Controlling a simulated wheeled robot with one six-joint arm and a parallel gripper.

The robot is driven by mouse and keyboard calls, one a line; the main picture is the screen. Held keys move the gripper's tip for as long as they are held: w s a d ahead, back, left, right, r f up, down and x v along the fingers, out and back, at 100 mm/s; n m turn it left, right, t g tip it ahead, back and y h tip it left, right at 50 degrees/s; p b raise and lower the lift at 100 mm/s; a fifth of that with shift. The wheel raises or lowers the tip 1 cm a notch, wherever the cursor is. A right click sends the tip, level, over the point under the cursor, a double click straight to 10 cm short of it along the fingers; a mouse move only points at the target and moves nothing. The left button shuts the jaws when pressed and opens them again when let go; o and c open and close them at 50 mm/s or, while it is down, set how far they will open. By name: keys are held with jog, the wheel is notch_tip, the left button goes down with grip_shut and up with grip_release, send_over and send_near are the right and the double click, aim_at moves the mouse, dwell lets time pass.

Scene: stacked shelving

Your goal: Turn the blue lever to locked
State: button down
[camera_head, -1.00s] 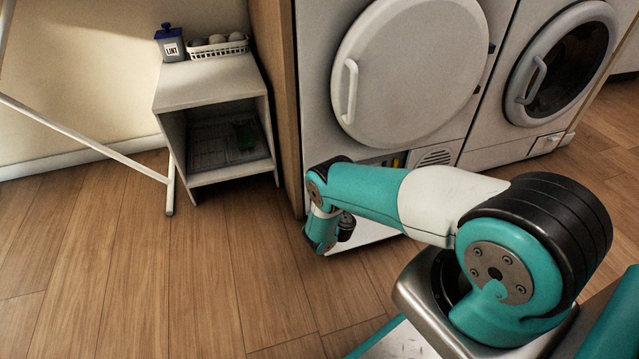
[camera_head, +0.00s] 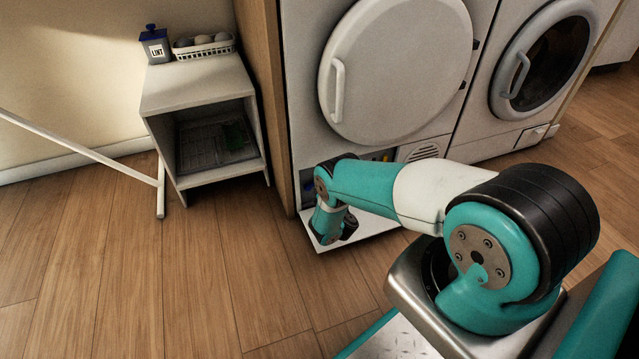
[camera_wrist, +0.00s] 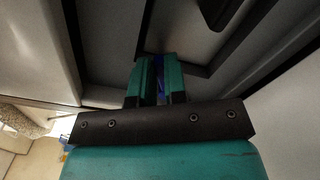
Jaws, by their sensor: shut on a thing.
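The blue lever shows in the wrist view as a narrow blue strip (camera_wrist: 161,84) between the two teal fingers of my gripper (camera_wrist: 159,75). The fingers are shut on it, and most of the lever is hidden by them. In the head view a small blue patch (camera_head: 308,187) shows in the dark low recess of the left machine, just left of my wrist; it may be part of the lever. My fingers are hidden there behind my own arm. I cannot read the lever's angle or any locked mark.
The left dryer (camera_head: 300,100) has a round white door (camera_head: 400,70) above the recess. A white flap (camera_head: 380,222) lies open low under my wrist. Yellow and green parts show beside my forearm.

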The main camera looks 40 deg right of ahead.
jog(key=m, duration=0.1)
jog(key=f+m, duration=0.1)
jog(key=m, duration=0.1)
jog(key=shift+s+d+f, duration=0.1)
jog(key=shift+d+f, duration=0.1)
jog(key=shift+d, duration=0.05)
jog(key=shift+f+m, duration=0.25)
jog(key=shift+m, duration=0.4)
jog(key=shift+f+m, duration=0.2)
jog(key=shift+m, duration=0.45)
jog(key=c, duration=1.4)
grip_release()
jog(key=shift+c, duration=0.2)
jog(key=shift+s+a+r+p, duration=0.15)
jog(key=shift+s+r+p, duration=0.05)
jog(key=shift+s+p, duration=0.4)
jog(key=p+v, duration=0.4)
jog(key=v, duration=0.3)
jog(key=p+v, duration=0.5)
jog(key=v, duration=0.3)
jog(key=shift+f, duration=0.25)
jog(key=shift+s+a+r, duration=0.1)
jog(key=shift+s+a, duration=0.1)
jog(key=shift+s, duration=0.35)
